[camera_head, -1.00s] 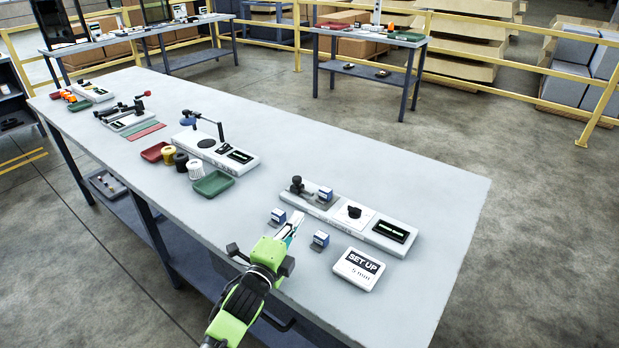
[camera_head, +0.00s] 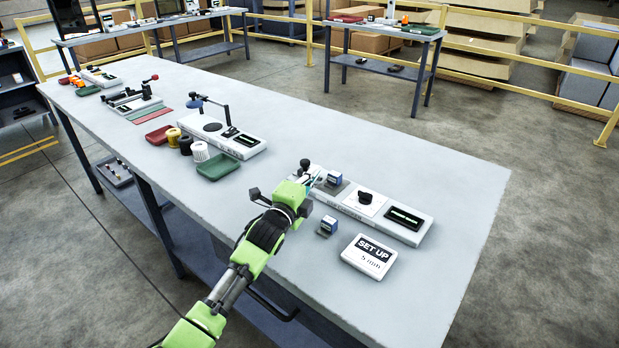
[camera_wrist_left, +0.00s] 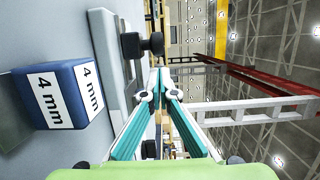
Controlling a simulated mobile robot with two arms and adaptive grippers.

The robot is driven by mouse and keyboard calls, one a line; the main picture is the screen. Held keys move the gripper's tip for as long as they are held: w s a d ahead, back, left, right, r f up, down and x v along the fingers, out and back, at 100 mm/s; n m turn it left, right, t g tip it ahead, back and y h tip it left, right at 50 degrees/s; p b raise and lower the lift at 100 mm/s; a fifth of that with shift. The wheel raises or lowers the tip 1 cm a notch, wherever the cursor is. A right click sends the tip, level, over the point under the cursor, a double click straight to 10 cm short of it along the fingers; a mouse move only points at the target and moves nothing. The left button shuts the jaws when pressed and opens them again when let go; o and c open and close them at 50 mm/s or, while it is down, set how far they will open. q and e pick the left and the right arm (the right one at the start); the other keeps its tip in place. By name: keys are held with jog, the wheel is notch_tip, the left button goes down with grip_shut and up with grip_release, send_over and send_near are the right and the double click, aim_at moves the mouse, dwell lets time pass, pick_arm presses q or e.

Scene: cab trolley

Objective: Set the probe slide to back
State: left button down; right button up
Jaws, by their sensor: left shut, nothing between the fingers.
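The white gauge (camera_head: 388,233) stands on the table, with a black slide knob (camera_head: 305,164) at its left end, a black dial (camera_head: 365,197) in the middle and a lit display (camera_head: 405,217) at the right. My left gripper (camera_head: 313,178) is at the left end of the gauge, its teal fingers closed and empty. In the left wrist view the fingertips (camera_wrist_left: 160,74) lie close beside the black knob (camera_wrist_left: 144,44); contact cannot be told. A block marked 4 mm (camera_wrist_left: 58,95) shows in the wrist view.
Another blue block (camera_head: 328,224) and a card reading SET UP 5 mm (camera_head: 369,257) lie in front of the gauge. A green tray (camera_head: 218,166), spools (camera_head: 200,151) and a second device (camera_head: 238,143) are to the left. The table's right end is clear.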

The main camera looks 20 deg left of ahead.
aim_at(304, 166)
pick_arm(q)
jog(key=shift+w+a, duration=0.2)
jog(key=shift+a, duration=0.45)
pick_arm(e)
jog(key=shift+s+a+f, duration=0.15)
jog(key=shift+a+f, duration=0.05)
jog(key=shift+s, duration=0.2)
pick_arm(q)
jog(key=shift+a, duration=0.15)
jog(key=shift+w+a, duration=0.25)
jog(key=shift+a, duration=0.3)
jog(key=shift+w+a, duration=0.2)
jog(key=shift+a, duration=0.35)
jog(key=shift+r, duration=0.1)
pick_arm(e)
jog(key=shift+s+d+f, duration=0.1)
jog(key=shift+d, duration=0.15)
jog(key=shift+d, duration=0.1)
